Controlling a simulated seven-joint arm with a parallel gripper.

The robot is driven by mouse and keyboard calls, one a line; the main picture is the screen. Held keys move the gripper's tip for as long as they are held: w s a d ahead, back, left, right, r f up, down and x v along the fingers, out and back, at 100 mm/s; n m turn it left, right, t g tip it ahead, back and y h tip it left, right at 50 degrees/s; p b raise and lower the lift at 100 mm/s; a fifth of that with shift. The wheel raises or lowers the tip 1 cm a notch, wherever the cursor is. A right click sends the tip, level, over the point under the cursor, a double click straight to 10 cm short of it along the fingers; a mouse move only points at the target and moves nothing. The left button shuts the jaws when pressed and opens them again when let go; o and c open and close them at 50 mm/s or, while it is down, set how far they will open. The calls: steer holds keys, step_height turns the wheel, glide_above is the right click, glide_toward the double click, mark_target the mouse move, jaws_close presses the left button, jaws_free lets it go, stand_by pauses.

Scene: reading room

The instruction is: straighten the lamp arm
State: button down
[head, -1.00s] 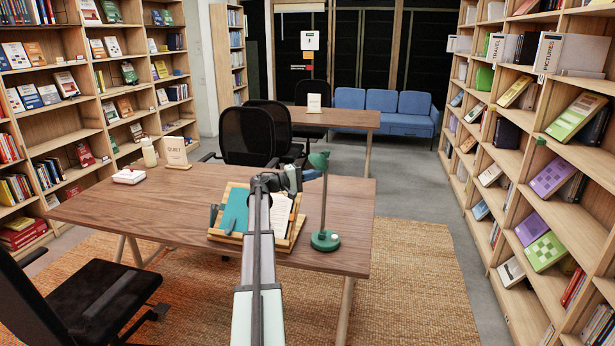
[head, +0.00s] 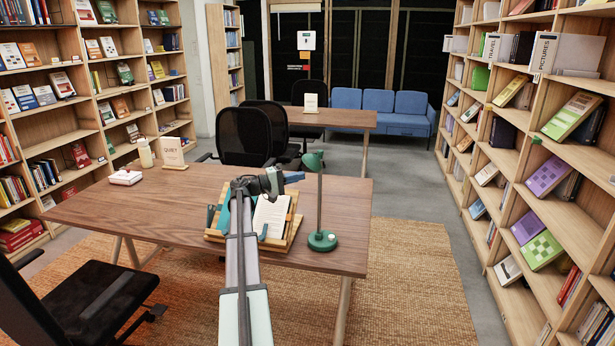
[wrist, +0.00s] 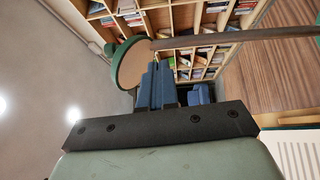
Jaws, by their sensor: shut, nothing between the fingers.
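The green desk lamp stands near the desk's right end. Its round base (head: 322,241) is on the desktop, its thin grey arm (head: 319,205) rises nearly upright, and its small green head (head: 313,161) tops it. My gripper (head: 296,177) is at the height of the upper lamp arm, just left of it, pointing right; it looks shut and empty. I cannot tell whether it touches the lamp. In the wrist view the lamp head (wrist: 131,62) is ahead of the dark gripper mount, and the lamp arm (wrist: 240,38) runs off to the right.
A wooden stand (head: 290,234) with an open book (head: 270,216) sits left of the lamp base, partly behind my arm. A QUIET sign (head: 172,152) and a white box (head: 125,177) are on the far left of the desk (head: 150,215). The desktop's left half is mostly clear.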

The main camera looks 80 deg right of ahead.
steer(key=shift+v, duration=2.1)
steer(key=shift+d+r, duration=0.1)
steer(key=shift+r, duration=0.05)
